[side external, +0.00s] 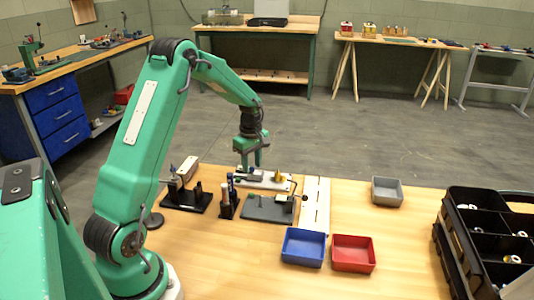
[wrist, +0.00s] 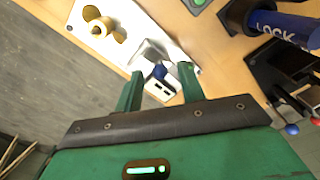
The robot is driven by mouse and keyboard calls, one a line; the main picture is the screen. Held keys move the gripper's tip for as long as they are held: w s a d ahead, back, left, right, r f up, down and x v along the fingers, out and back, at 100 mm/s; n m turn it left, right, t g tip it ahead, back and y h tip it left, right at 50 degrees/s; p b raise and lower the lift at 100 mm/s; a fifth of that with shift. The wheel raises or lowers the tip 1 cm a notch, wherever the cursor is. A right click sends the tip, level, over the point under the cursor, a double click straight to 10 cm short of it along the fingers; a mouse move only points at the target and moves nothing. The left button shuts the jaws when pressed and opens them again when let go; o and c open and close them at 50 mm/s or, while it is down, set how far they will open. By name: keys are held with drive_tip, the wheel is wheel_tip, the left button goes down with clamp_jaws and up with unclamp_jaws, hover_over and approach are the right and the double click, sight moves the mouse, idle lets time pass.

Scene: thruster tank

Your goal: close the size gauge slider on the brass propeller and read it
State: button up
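The brass propeller (wrist: 102,24) rests on the white base of the size gauge (wrist: 128,38), towards its upper left end in the wrist view. It is a small yellow spot in the side view (side external: 279,175). The gauge slider (wrist: 157,72), a grey and white block with a dark blue part, sits on the same base, apart from the propeller. My gripper (wrist: 160,90) is open, its two green fingers on either side of the slider's near end. I cannot tell whether they touch it. In the side view my gripper (side external: 251,165) points down over the gauge's left end. No reading is legible.
A black stand (side external: 186,197) and a tube holder (side external: 228,203) stand left of the gauge. A grey plate fixture (side external: 268,208) lies in front. Blue (side external: 303,247), red (side external: 353,254) and grey (side external: 387,191) trays and a black crate (side external: 490,240) are to the right.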

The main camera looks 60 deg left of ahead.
sight(258, 177)
drive_tip(key=shift+f, duration=1.15)
drive_tip(key=shift+c, duration=0.2)
clamp_jaws()
drive_tip(key=shift+w+d, duration=0.75)
drive_tip(key=shift+r, duration=0.1)
drive_tip(key=shift+o, duration=0.2)
unclamp_jaws()
